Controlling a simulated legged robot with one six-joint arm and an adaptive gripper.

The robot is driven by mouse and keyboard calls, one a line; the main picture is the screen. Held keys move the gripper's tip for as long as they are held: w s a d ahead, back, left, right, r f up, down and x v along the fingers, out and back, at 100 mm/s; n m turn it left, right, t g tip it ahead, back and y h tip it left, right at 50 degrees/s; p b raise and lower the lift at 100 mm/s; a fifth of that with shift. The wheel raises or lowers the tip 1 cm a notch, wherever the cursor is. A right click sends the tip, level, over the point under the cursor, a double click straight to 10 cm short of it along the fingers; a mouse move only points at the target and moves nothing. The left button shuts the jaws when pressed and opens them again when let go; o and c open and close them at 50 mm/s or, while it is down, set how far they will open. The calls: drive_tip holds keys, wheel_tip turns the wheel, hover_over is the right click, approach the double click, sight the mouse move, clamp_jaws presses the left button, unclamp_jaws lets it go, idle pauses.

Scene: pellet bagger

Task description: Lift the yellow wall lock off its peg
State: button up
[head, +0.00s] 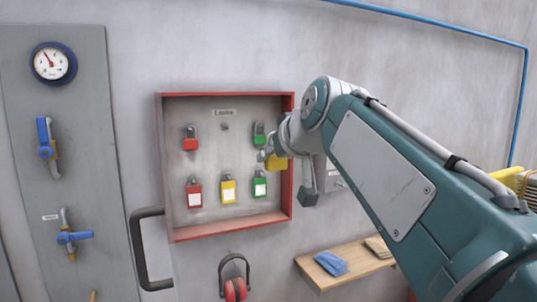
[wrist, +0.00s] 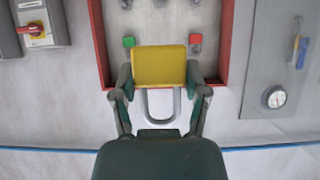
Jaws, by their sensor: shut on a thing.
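The yellow lock (head: 275,162) is in my gripper (head: 268,155), in front of the right side of the red-framed lock box (head: 160,165) in the head view. In the wrist view my gripper (wrist: 161,92) has a finger on each side of the lock's yellow body (wrist: 159,66). Its metal shackle (wrist: 161,103) points down in that picture, with nothing seen hanging through it. The upper middle peg (head: 225,127) is bare. A second yellow lock (head: 228,188) hangs in the lower row.
Red locks (head: 191,138) hang at the box's left and green locks (head: 259,133) at its right. A switch box (head: 333,178) is right of the frame. A wooden shelf (head: 310,270) with a blue cloth (head: 330,263) and red ear defenders (head: 235,289) are below.

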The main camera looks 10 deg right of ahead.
sight(278, 169)
drive_tip(key=shift+s+d, duration=0.15)
drive_tip(key=shift+s, duration=0.75)
drive_tip(key=shift+s+d, duration=0.2)
drive_tip(key=shift+s, duration=0.7)
drive_tip(key=shift+s+d, duration=0.15)
drive_tip(key=shift+s, duration=0.75)
drive_tip(key=shift+w, duration=0.1)
